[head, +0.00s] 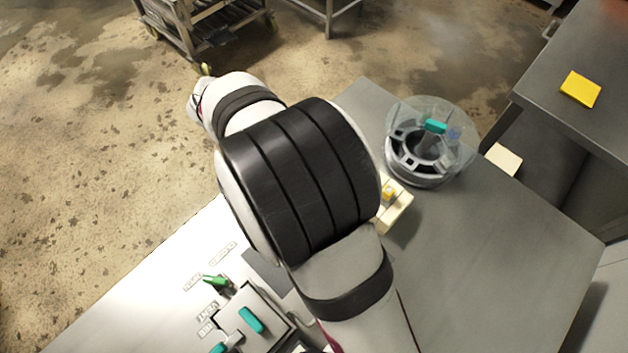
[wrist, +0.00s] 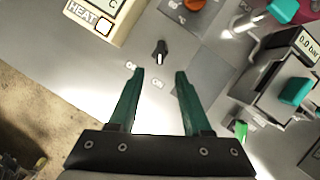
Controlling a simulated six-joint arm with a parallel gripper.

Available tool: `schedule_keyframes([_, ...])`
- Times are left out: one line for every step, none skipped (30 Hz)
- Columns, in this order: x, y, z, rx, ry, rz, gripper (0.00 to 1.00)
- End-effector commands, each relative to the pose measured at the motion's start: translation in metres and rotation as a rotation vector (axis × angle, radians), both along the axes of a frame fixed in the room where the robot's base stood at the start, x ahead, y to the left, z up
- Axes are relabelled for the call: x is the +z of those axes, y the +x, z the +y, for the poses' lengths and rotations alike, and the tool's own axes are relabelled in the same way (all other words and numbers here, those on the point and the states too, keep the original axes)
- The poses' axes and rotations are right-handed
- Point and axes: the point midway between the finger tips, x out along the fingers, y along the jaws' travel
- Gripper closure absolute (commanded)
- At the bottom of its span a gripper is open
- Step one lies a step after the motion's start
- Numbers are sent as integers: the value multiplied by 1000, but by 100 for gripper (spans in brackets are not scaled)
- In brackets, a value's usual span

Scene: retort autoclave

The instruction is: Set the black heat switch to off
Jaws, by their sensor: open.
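The black heat switch (wrist: 160,52) is a small dark knob with a light tip on the metal panel in the wrist view. Small labels sit near it, too blurred to read surely. My gripper (wrist: 158,75) has two green fingers, open and empty, with the switch just beyond and between the fingertips. They are apart from it in the picture; the height gap cannot be told. A beige box (wrist: 85,12) marked HEAT, with a pale square, is at the upper left. In the head view my arm hides the switch and my gripper.
In the wrist view, an orange knob (wrist: 194,4) is at the top, and a gauge (wrist: 308,42) reading 0.0 bar and a teal handle (wrist: 294,91) are at the right. In the head view, a clear-lidded vessel (head: 425,155) stands on the table (head: 480,260), whose right part is bare.

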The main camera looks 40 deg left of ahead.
Motion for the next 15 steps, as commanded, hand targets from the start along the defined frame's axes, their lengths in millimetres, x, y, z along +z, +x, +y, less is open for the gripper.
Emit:
schedule_keyframes([-14, 2, -6, -2, -6, 2, 51])
schedule_keyframes([-22, 4, -9, -2, -5, 1, 51])
schedule_keyframes([-33, 6, -13, 0, -5, 1, 51])
schedule_keyframes([-41, 8, -16, -2, -4, 1, 51])
schedule_keyframes([-49, 9, -19, -2, -4, 2, 51])
schedule_keyframes([-57, 11, -22, -2, -3, 1, 51])
schedule_keyframes([-63, 12, -24, -2, -3, 1, 51])
schedule_keyframes([-68, 13, -26, -2, -3, 1, 51])
schedule_keyframes([-74, 14, -28, -2, -1, 0, 51])
schedule_keyframes([-78, 15, -29, -2, 0, 0, 51])
schedule_keyframes([-81, 16, -30, -2, 0, 0, 51])
schedule_keyframes([-84, 16, -31, -3, 0, 0, 51])
schedule_keyframes([-86, 17, -32, -3, 1, -1, 51])
schedule_keyframes([-88, 17, -32, -2, 1, 0, 51])
schedule_keyframes([-89, 17, -33, -2, 1, 0, 51])
